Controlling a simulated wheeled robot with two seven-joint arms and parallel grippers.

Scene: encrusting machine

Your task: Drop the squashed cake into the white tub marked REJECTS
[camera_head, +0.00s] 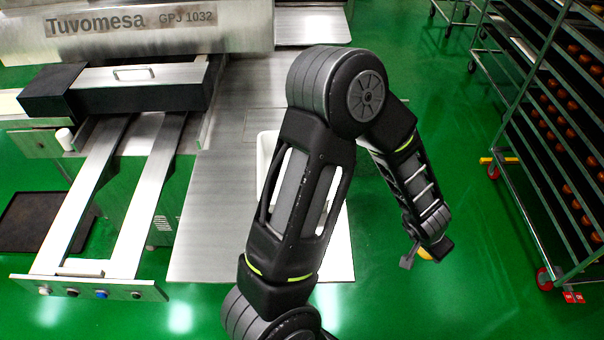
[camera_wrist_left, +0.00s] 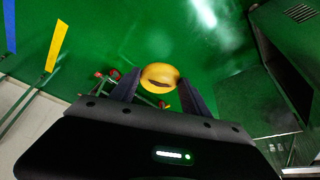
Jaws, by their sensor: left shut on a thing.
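The squashed cake (camera_wrist_left: 160,73) is yellow-orange with a dark split across it. It sits between the two fingertips of my left gripper (camera_wrist_left: 160,88), which is shut on it. In the head view the left gripper (camera_head: 416,255) hangs over the green floor, right of the steel table, with a bit of yellow cake (camera_head: 425,254) showing beside it. A white tub-like shape (camera_head: 340,254) stands on the table behind my arm. My arm hides most of it, and no REJECTS marking can be read. My right gripper is not in view.
The steel table (camera_head: 215,215) adjoins the Tuvomesa machine (camera_head: 135,30) at the left. A wheeled rack (camera_head: 520,150) with trays of round orange-brown items stands at the right. Green floor (camera_head: 450,110) lies open between the table and the rack.

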